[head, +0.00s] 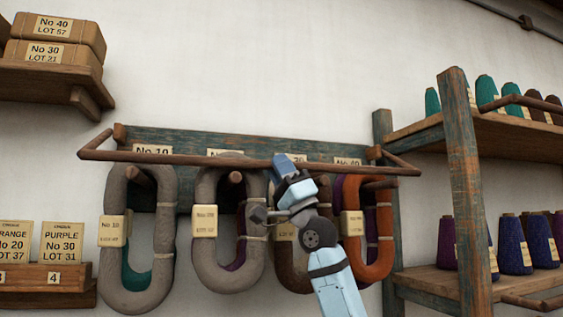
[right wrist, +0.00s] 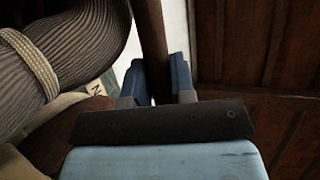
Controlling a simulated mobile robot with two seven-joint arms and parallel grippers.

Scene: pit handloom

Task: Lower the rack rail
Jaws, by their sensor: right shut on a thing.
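The rack rail (head: 200,158) is a thin brown wooden bar. It runs across the front of the wall rack, in front of the upper parts of the hanging hanks, with a side arm at each end. My right gripper (head: 289,170) reaches up from below and is shut on the rail right of its middle. In the right wrist view the rail (right wrist: 152,40) passes down between the two blue fingers (right wrist: 160,85). My left gripper is not in view.
The blue-green backboard (head: 180,137) carries pegs with grey hanks (head: 113,190), a brown one and an orange one (head: 379,240), all tagged. A shelf post (head: 467,190) with cones stands at right. Boxes (head: 60,32) sit on a shelf at upper left.

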